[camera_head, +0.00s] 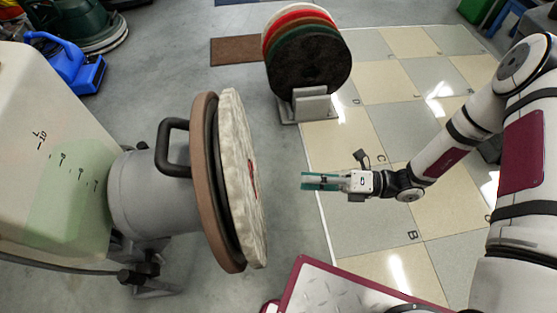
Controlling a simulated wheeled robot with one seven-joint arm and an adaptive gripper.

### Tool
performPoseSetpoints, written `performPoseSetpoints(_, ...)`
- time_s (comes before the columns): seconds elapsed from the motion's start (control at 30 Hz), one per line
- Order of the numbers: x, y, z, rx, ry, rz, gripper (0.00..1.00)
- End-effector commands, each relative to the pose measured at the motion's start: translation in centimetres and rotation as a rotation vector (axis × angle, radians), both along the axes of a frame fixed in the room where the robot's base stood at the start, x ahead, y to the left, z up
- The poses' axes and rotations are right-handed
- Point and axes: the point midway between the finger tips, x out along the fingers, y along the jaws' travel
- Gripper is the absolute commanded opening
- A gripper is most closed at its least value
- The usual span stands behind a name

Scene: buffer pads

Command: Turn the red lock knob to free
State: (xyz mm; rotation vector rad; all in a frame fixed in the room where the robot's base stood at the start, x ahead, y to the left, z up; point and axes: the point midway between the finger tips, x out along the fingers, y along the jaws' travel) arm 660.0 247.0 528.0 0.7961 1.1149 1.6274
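The red lock knob (253,175) shows as a small red patch at the middle of the pale, fluffy pad (238,130) on the machine at the left. The pad is seen nearly edge-on, so the knob's shape and turned position cannot be made out. My gripper (305,181), with teal fingers, points left toward the pad face. It is to the right of the knob, at about the same height in the picture, with a gap between them. Nothing shows held in it, but the finger spacing is too small to judge.
A rack (305,105) of coloured round pads stands at the back. The machine has a grey motor housing (150,205), a black handle (165,150) and a pale tank (40,120). A blue container (75,65) lies at the upper left. Tiled floor (370,230) is open around my gripper.

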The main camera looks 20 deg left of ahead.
Motion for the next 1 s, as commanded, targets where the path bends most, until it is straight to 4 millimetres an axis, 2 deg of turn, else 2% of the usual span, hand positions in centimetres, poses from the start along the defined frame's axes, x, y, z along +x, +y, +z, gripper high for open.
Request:
performPoseSetpoints(0.17, -0.6, 1.4, 0.0, 0.005, 0.022, -0.001, 0.18)
performPoseSetpoints(0.7, -3.7, 10.7, -0.1, 0.003, 0.016, 0.001, 0.18)
performPoseSetpoints(1.0, -4.4, 13.0, 0.1, 0.003, 0.017, -0.002, 0.18)
